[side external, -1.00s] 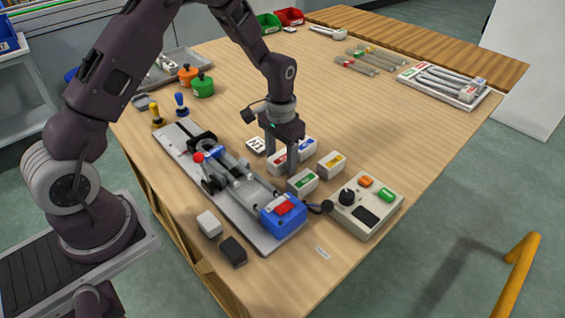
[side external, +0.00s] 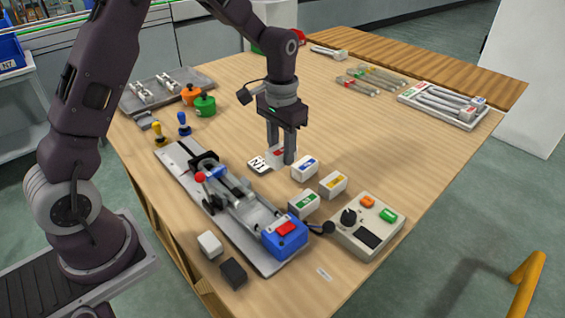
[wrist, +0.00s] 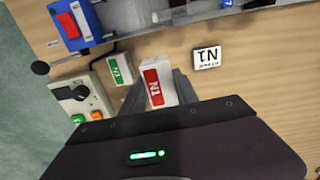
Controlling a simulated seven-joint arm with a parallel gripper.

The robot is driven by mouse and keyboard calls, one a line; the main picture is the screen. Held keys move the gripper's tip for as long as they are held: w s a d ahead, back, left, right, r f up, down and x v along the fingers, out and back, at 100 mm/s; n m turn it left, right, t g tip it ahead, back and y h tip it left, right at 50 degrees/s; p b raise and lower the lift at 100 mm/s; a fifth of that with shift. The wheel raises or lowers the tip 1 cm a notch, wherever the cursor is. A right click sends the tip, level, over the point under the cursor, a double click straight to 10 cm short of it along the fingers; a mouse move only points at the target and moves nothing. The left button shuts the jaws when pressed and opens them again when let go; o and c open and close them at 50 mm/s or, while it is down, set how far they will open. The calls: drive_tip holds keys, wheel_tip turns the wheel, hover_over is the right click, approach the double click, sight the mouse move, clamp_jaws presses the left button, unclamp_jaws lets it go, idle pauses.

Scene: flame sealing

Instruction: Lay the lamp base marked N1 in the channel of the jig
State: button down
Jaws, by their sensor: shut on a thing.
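The lamp base marked N1 (wrist: 157,85) is a white block with a red label. My gripper (wrist: 158,92) is shut on it, with one finger on each side. In the side view, my gripper (side external: 282,158) is upright beside the card, and its fingers mostly hide the block (side external: 275,152). I cannot tell how far the block is above the table. The jig (side external: 176,156) is a long grey plate, left of and nearer than my gripper. A red-knobbed lever (side external: 200,178) and a blue end block (side external: 285,238) are on it. The channel's inside is hard to make out.
A white N1 card (side external: 259,164) lies on the table by my gripper. White blocks with blue (side external: 305,168), yellow (side external: 333,184) and green (side external: 303,204) labels stand to the right. A control box (side external: 366,223) is at front right.

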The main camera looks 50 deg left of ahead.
drive_tip(key=s+d, duration=0.5)
drive_tip(key=s, duration=0.6)
drive_tip(key=shift+w+a+f, duration=0.1)
drive_tip(key=shift+a+f, duration=0.05)
drive_tip(key=shift+f, duration=1.9)
drive_tip(key=shift+w+a+f, duration=0.1)
drive_tip(key=shift+f, duration=1.9)
drive_tip(key=c, duration=0.9)
unclamp_jaws()
drive_tip(key=shift+o, duration=0.2)
wheel_tip(320, 180, up, 7)
drive_tip(key=shift+r, duration=0.1)
drive_tip(key=s+r+t, duration=0.5)
drive_tip(key=s+r, duration=1)
drive_tip(key=r, duration=0.2)
drive_tip(key=shift+s+a+r+t, duration=0.15)
drive_tip(key=shift+s+a+t, duration=0.05)
drive_tip(key=shift+t, duration=0.1)
